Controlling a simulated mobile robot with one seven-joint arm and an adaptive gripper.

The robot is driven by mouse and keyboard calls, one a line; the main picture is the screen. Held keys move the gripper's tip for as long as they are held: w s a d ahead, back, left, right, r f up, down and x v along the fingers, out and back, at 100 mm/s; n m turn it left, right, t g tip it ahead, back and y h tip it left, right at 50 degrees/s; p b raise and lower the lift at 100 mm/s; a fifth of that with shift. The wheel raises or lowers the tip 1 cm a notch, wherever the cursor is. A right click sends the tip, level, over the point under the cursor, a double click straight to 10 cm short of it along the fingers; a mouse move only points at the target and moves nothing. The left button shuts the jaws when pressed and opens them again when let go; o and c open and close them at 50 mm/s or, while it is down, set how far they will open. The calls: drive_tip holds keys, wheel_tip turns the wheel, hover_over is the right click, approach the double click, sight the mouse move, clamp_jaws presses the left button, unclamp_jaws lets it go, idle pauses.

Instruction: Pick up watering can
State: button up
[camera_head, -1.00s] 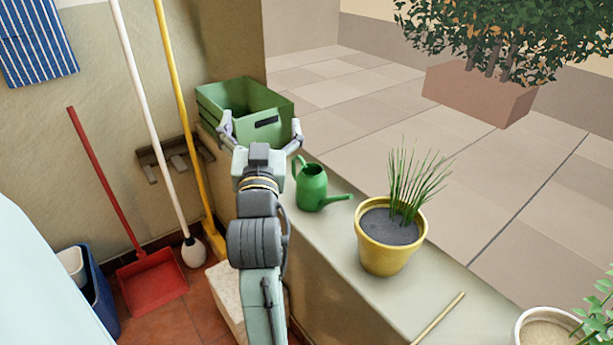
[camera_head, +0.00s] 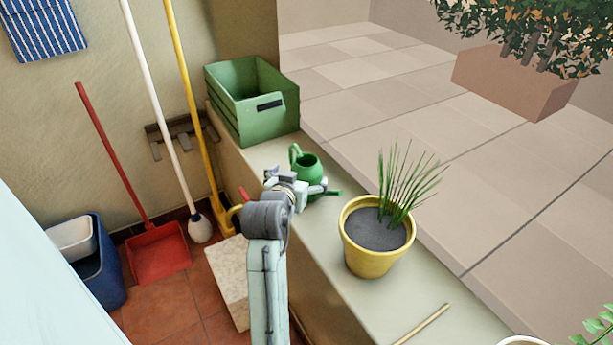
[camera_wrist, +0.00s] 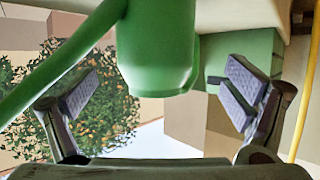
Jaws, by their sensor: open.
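The green watering can (camera_head: 309,166) stands upright on the ledge (camera_head: 330,255), with its handle toward the upper left and its spout to the lower right. My gripper (camera_head: 297,183) is right in front of it and hides its lower part. In the wrist view the can's body (camera_wrist: 158,48) is at the top middle, and the spout runs off to the left. The open fingers (camera_wrist: 160,92) are on either side of the can, with visible gaps. They are not closed on it.
A green crate (camera_head: 228,112) stands behind the can on the ledge. A yellow pot with grass (camera_head: 368,262) stands to the right of the can, fairly near. A stick (camera_head: 424,324) lies farther forward. Brooms and a red dustpan (camera_head: 158,255) are at the left.

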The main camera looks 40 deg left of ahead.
drive_tip(key=shift+d+p+x, duration=0.2)
drive_tip(key=shift+p+x, duration=0.55)
drive_tip(key=shift+x, duration=2)
drive_tip(key=shift+w+r, duration=0.15)
drive_tip(key=shift+c, duration=0.2)
drive_tip(key=c, duration=1.3)
drive_tip(key=shift+r, duration=0.1)
